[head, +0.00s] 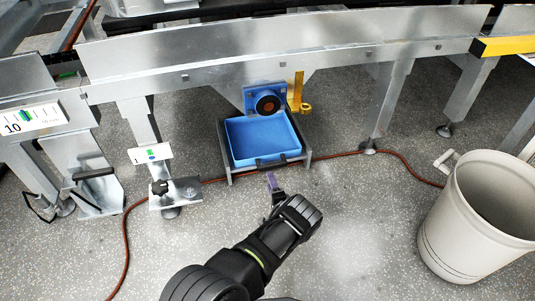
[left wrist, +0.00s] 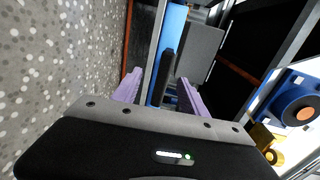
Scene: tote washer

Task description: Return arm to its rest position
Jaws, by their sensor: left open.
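My left arm reaches up from the bottom of the head view, and its gripper (head: 271,182) is just in front of the blue tray (head: 233,147) under the conveyor. In the left wrist view the two purple fingers (left wrist: 158,90) stand apart with nothing held between them. Beyond them are the tray's dark handle (left wrist: 167,70) and a strip of its blue side (left wrist: 172,30). I cannot tell whether the fingers touch the handle. My right gripper is not in view.
A metal conveyor frame (head: 230,65) spans the back, with legs on the floor. A blue block with a round dark port (head: 266,103) and a yellow lever (head: 297,93) sit above the tray. A red hose (head: 408,164) crosses the floor. A beige bin (head: 460,225) stands right.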

